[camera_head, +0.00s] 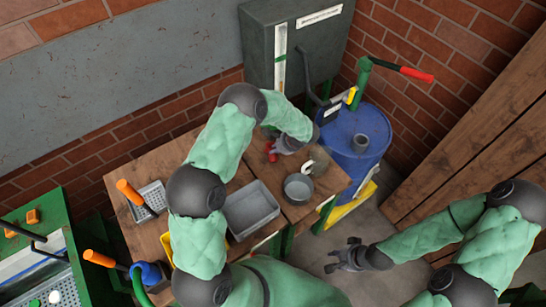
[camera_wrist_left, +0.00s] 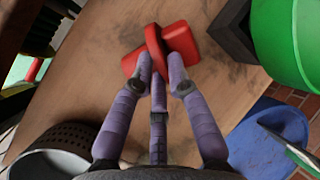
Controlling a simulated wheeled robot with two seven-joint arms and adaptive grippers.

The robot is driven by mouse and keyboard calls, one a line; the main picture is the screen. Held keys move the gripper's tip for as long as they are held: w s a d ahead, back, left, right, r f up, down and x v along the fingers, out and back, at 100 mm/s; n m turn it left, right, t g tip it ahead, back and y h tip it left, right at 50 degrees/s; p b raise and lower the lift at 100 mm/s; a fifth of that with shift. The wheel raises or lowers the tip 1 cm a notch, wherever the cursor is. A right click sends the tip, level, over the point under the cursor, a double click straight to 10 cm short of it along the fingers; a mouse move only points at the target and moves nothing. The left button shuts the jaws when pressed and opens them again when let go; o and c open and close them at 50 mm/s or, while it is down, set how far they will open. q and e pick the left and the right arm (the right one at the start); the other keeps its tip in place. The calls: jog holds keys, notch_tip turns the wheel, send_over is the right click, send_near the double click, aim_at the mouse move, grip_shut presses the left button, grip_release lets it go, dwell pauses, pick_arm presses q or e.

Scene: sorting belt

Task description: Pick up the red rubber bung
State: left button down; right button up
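The red bung (camera_wrist_left: 180,42) lies on the wooden bench top, and it shows small in the head view (camera_head: 271,157). In the left wrist view it looks like a flat red block with a narrow red piece crossing it. My left gripper (camera_wrist_left: 160,72) has its purple fingers pointing at it. Two fingertips are on either side of the narrow piece's near end; whether they touch it I cannot tell. In the head view this gripper (camera_head: 286,146) is beside the bung. My right gripper (camera_head: 343,257) is open and empty, off the bench to the right.
A grey tray (camera_head: 229,222) and a round metal pot (camera_head: 298,198) stand on the bench (camera_head: 131,228). A blue drum (camera_head: 352,170) with a grey cup on top stands beyond its right end. A dark green cabinet (camera_head: 262,60) rises behind. A perforated basket (camera_wrist_left: 60,145) is near the left gripper.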

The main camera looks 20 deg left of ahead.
pick_arm(q)
jog(key=shift+r, duration=0.15)
jog(key=shift+r, duration=0.65)
jog(key=s+d+r+p, duration=0.2)
jog(key=s+d+r, duration=0.4)
jog(key=d+r, duration=0.5)
jog(key=shift+s+d+r, duration=0.2)
jog(key=shift+s+d, duration=0.2)
jog(key=shift+d, duration=0.2)
jog(key=c, duration=1.9)
grip_release()
jog(key=shift+c, duration=0.2)
grip_shut()
